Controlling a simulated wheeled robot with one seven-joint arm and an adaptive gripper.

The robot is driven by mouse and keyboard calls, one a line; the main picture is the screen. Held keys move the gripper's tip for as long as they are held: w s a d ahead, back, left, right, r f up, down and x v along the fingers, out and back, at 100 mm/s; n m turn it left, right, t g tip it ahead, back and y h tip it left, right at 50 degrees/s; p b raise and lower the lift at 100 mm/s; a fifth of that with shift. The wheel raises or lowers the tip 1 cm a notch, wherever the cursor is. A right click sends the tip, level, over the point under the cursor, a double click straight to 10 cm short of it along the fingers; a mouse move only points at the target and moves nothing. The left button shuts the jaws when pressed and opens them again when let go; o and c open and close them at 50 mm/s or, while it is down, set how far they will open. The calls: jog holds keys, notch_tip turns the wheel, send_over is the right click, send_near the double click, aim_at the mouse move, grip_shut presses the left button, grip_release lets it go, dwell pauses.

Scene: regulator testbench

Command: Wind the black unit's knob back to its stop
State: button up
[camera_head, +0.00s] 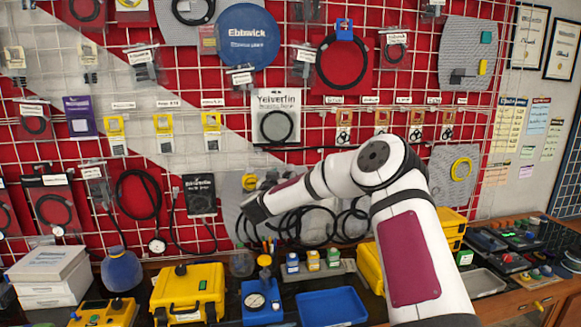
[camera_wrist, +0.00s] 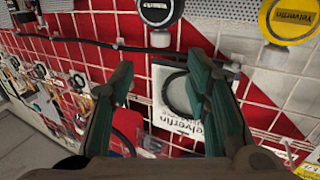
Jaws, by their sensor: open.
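I cannot pick out a black unit with a knob for certain in either view. On the bench in the head view, a blue unit (camera_head: 262,302) carries a round dial gauge and a yellow knob (camera_head: 265,261) on top. A yellow unit (camera_head: 104,313) with dark knobs stands at the front left. My gripper shows in the wrist view (camera_wrist: 160,80) with its two green-grey fingers spread and nothing between them. It faces the wall display. In the head view my arm reaches left, its dark end in front of the wall, above the bench.
A yellow case (camera_head: 188,290), a blue tray (camera_head: 332,306) and small bottles (camera_head: 313,260) crowd the bench. White boxes (camera_head: 48,275) stand at left. Hoses and packets hang on the red-and-white grid wall (camera_head: 215,105). In the wrist view a white card (camera_wrist: 180,105) is behind the fingers.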

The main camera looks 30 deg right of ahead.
aim_at(289, 167)
jog(key=b+x, duration=0.1)
jog(key=x, duration=0.9)
jog(key=shift+w+d, duration=0.15)
jog(key=shift+w, duration=0.05)
jog(key=shift+w+d, duration=0.35)
jog(key=shift+w, duration=0.05)
grip_shut()
